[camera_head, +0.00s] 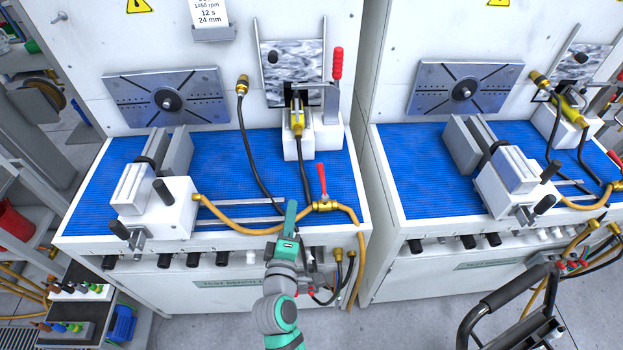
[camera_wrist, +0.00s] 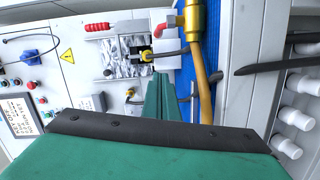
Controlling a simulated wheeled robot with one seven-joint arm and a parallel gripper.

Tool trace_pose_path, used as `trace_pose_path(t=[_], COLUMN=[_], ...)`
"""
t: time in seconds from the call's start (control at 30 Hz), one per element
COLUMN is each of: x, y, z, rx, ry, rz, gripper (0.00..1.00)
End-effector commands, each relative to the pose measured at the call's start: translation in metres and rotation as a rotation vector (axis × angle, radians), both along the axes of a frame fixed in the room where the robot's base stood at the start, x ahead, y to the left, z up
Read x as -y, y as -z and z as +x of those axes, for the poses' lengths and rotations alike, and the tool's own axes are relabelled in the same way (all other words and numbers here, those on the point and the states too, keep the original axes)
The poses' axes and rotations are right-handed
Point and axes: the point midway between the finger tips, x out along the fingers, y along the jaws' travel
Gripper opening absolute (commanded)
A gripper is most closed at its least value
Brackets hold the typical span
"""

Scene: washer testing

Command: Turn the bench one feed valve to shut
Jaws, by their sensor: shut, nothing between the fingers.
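The feed valve (camera_head: 325,206) on the left bench is a brass body in the orange hose line near the bench's front edge. Its red lever (camera_head: 322,182) points up in the head view, across the line of the hose. My gripper (camera_head: 291,211) is shut and empty, just left of the valve, apart from the lever. In the wrist view the green fingers (camera_wrist: 160,97) are together.
The orange hose (camera_head: 245,231) runs along the front of the left bench (camera_head: 100,205). A vise (camera_head: 160,200) stands left, and a clamp with a red handle (camera_head: 337,64) stands behind. A black hose (camera_head: 250,150) crosses the blue mat. A similar right bench (camera_head: 400,205) has its own fittings.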

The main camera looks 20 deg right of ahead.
Motion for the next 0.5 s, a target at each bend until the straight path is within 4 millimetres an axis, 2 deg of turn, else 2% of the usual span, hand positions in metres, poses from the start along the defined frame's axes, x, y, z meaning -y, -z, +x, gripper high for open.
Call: trace_pose_path(t=[0.1,0.27,0.5], x=[0.004,0.01,0.028], y=[-0.008,-0.008,-0.007], z=[0.007,0.019,0.055], rx=[0.0,-0.001,0.002], ry=[0.019,0.023,0.024], rz=[-0.021,-0.025,-0.023], gripper=[0.0,0.0,0.0])
